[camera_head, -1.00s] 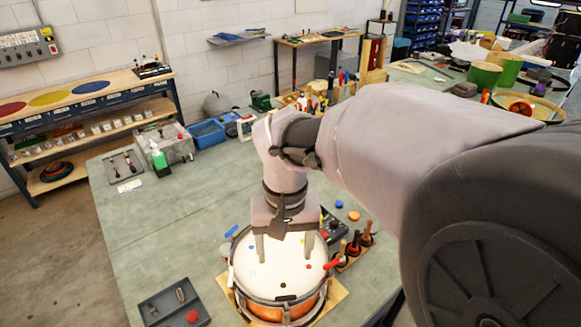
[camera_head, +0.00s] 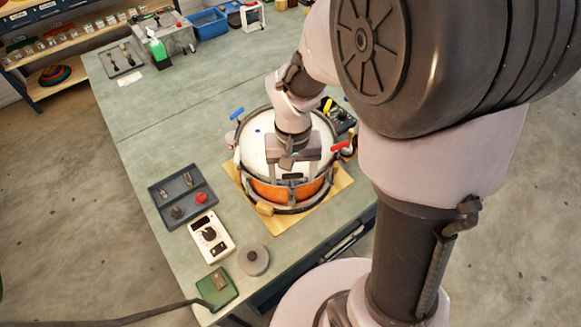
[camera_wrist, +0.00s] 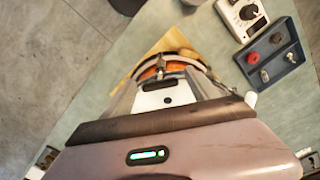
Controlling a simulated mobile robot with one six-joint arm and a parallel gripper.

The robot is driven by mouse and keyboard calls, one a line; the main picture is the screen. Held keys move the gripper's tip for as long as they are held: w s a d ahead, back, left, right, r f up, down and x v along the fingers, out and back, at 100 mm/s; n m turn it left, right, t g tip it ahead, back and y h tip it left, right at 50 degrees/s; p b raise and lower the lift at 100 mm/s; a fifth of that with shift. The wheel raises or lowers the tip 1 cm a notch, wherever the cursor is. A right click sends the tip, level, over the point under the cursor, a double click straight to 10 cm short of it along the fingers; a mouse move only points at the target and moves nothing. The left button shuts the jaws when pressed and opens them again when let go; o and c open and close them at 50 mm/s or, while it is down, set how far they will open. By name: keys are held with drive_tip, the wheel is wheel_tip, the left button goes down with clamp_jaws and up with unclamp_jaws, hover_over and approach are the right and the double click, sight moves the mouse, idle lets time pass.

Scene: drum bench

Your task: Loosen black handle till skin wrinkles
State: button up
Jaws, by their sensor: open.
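The drum (camera_head: 262,190) has an orange shell and a white skin (camera_head: 252,160). A blue handle (camera_head: 237,114), a red handle (camera_head: 340,147) and a tan handle (camera_head: 264,209) stand out around its rim. I cannot tell for sure which handle is the black one; my gripper hides part of the rim. A small dark patch (camera_head: 292,176) lies near the drum's front edge. My gripper (camera_head: 291,170) is open and points down over the front part of the drum. In the wrist view the drum's orange side (camera_wrist: 172,67) shows beyond the spread fingers (camera_wrist: 163,88).
The drum sits on a wooden board (camera_head: 328,190). A dark tray (camera_head: 183,194) with small parts, a white meter (camera_head: 210,238), a grey disc (camera_head: 254,259) and a green block (camera_head: 217,288) lie left and in front. The bench behind the tray is clear.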

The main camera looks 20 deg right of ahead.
drive_tip(key=shift+c, duration=0.2)
drive_tip(key=c, duration=1.3)
drive_tip(key=n+p, duration=0.2)
drive_tip(key=n, duration=0.2)
drive_tip(key=shift+r+n, duration=0.15)
drive_tip(key=shift+n, duration=0.25)
drive_tip(key=n+p, duration=0.1)
drive_tip(key=n, duration=0.3)
drive_tip(key=shift+n, duration=0.4)
drive_tip(key=o, duration=1.3)
